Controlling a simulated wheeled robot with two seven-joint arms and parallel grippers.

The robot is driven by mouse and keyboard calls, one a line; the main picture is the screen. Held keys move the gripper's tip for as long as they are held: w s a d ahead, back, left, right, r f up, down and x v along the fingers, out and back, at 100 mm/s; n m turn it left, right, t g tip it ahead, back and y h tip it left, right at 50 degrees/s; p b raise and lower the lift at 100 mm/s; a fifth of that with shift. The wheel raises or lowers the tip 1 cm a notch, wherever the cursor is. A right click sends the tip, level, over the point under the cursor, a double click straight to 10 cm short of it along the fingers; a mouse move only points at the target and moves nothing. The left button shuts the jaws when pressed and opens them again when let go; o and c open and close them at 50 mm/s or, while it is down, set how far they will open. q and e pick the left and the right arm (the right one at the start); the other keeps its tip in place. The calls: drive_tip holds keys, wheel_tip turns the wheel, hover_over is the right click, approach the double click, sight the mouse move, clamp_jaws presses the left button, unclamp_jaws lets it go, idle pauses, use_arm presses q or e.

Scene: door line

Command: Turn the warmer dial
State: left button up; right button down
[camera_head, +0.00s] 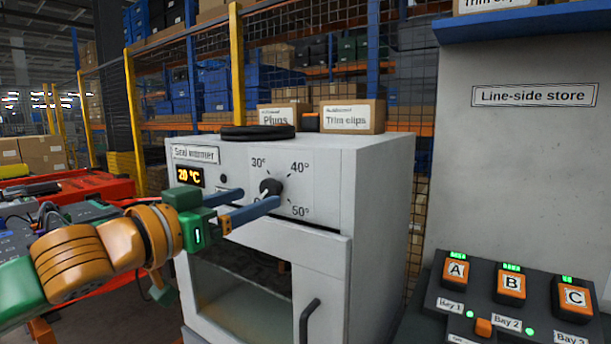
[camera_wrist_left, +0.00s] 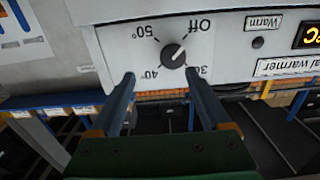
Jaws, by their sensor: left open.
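The warmer dial (camera_head: 270,187) is a dark round knob on the white front panel of the seal warmer (camera_head: 377,190), with 30°, 40° and 50° marks around it. The display (camera_head: 189,176) reads 20 °C. My left gripper (camera_head: 261,198) is open and empty, its two blue fingers pointing at the panel beside the dial. In the left wrist view the panel is upside down. There the dial (camera_wrist_left: 172,56) lies just past the fingertips of the left gripper (camera_wrist_left: 161,77), between their lines. Contact cannot be told. My right gripper is not in view.
A door with a dark handle (camera_head: 306,322) is below the dial. A black coil (camera_head: 257,132) and cartons (camera_head: 352,117) are on or behind the warmer's top. A red case (camera_head: 75,195) is at left.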

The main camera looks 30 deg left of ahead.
sight(269, 190)
use_arm(q)
drive_tip(key=w+p, duration=0.1)
drive_tip(key=w+a+p, duration=0.2)
drive_tip(key=w, duration=0.1)
drive_tip(key=shift+a+p, duration=0.25)
drive_tip(key=shift+p, duration=0.05)
drive_tip(key=shift+w+d+f+p, duration=0.1)
drive_tip(key=shift+w+d+p, duration=0.15)
drive_tip(key=shift+w+p, duration=0.5)
drive_tip(key=shift+w+d+f, duration=0.1)
drive_tip(key=shift+w+d, duration=0.25)
drive_tip(key=shift+w, duration=0.1)
drive_tip(key=shift+a, duration=0.2)
drive_tip(key=shift+a+f, duration=0.1)
drive_tip(key=shift+c, duration=1.1)
clamp_jaws()
